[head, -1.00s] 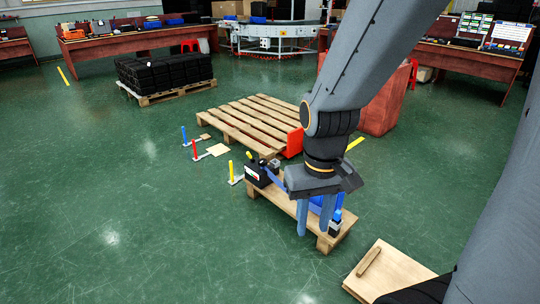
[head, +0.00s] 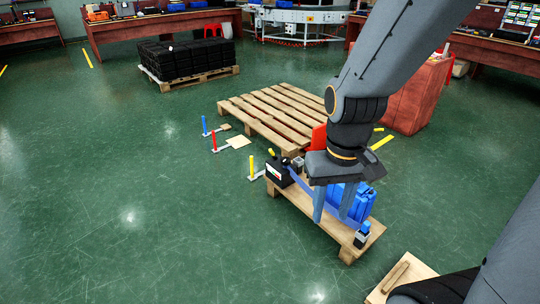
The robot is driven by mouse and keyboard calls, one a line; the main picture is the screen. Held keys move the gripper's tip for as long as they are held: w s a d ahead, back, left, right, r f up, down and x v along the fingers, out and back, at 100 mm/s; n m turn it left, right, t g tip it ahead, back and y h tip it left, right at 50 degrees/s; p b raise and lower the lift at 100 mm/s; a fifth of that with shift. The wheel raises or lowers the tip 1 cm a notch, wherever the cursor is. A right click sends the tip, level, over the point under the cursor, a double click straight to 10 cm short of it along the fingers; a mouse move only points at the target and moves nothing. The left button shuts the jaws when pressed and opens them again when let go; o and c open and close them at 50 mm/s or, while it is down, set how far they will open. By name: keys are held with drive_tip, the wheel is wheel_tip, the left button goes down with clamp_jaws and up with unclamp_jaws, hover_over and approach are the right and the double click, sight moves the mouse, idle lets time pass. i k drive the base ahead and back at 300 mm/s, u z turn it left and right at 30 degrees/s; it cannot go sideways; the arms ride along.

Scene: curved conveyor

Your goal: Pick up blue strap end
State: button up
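A blue strap (head: 301,182) runs from a black box along the front of a low wooden bench and passes by my gripper's fingers. My gripper (head: 331,216) points down over the bench with its two blue fingers apart; it looks open. The strap seems to cross beside or behind the fingers; I cannot tell whether it lies between them. The strap's far end is hard to make out because fingers and strap are similar in colour.
The wooden bench (head: 310,210) also holds the black box (head: 278,174), a blue case (head: 358,201) and a small dark bottle with a blue top (head: 362,236). A wooden pallet (head: 262,117) lies behind. Coloured posts stand left, by a yellow post (head: 252,165). Floor at left is clear.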

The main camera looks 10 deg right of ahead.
sight(364, 231)
drive_tip(key=k, duration=0.6)
drive_tip(key=z, duration=0.55)
drive_tip(key=i, duration=0.95)
drive_tip(key=u, duration=0.05)
